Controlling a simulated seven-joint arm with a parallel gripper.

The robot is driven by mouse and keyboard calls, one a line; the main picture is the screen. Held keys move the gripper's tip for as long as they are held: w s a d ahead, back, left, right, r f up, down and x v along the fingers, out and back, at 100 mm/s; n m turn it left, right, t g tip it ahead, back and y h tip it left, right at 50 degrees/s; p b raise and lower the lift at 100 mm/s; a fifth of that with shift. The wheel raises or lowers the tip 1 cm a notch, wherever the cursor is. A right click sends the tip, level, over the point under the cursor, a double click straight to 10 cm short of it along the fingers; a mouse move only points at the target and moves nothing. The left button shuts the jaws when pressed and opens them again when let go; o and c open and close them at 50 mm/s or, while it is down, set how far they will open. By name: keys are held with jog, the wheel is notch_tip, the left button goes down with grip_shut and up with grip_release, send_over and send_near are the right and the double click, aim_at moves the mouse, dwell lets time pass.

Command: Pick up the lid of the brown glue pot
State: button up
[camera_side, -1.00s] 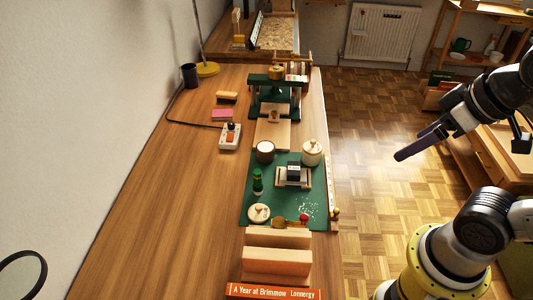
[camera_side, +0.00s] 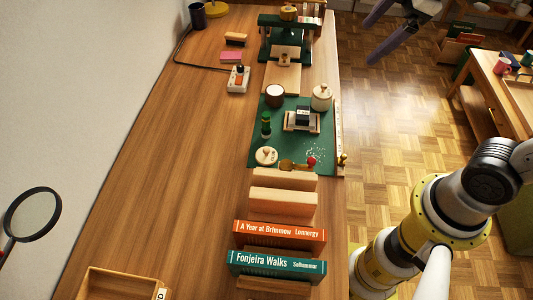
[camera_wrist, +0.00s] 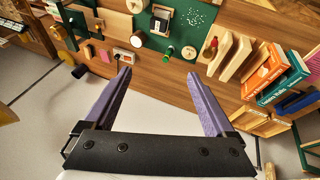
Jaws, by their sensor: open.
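A pale round lid with a small knob (camera_side: 266,156) lies on the front left of the green mat (camera_side: 257,140); it also shows in the wrist view (camera_wrist: 188,52). The brown pot (camera_side: 275,96) stands behind it, with no lid visible on top. A cream pot (camera_side: 321,98) with a knobbed lid on stands to its right. My gripper (camera_side: 370,42) has two purple fingers, spread apart and empty. It is high over the floor, right of the table. In the wrist view my gripper (camera_wrist: 159,75) shows nothing between its fingertips, and the lid is beyond them.
A green bottle (camera_side: 266,124) stands close behind the lid. A red-topped item (camera_side: 311,162) lies to its right. Wooden blocks and upright books (camera_side: 280,232) stand in front of the mat. A green press (camera_side: 285,40) stands behind. The table's left side is mostly clear.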

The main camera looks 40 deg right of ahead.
jog(key=w+a+f+n+g, duration=0.2)
jog(key=w+a+f+n, duration=0.35)
jog(key=w, duration=0.45)
jog(key=n+g, duration=0.2)
jog(key=g, duration=0.1)
send_over(266, 149)
notch_tip(266, 149, down, 16)
jog(key=shift+h, duration=0.3)
jog(key=f, duration=0.6)
jog(key=shift+s+d+f, duration=0.25)
jog(key=shift+f, duration=0.15)
jog(key=shift+w+a+f, duration=0.1)
jog(key=shift+f, duration=1.4)
jog(key=shift+w+a+f, duration=0.1)
jog(key=shift+f, duration=1.4)
jog(key=c, duration=1.1)
jog(key=shift+r, duration=0.1)
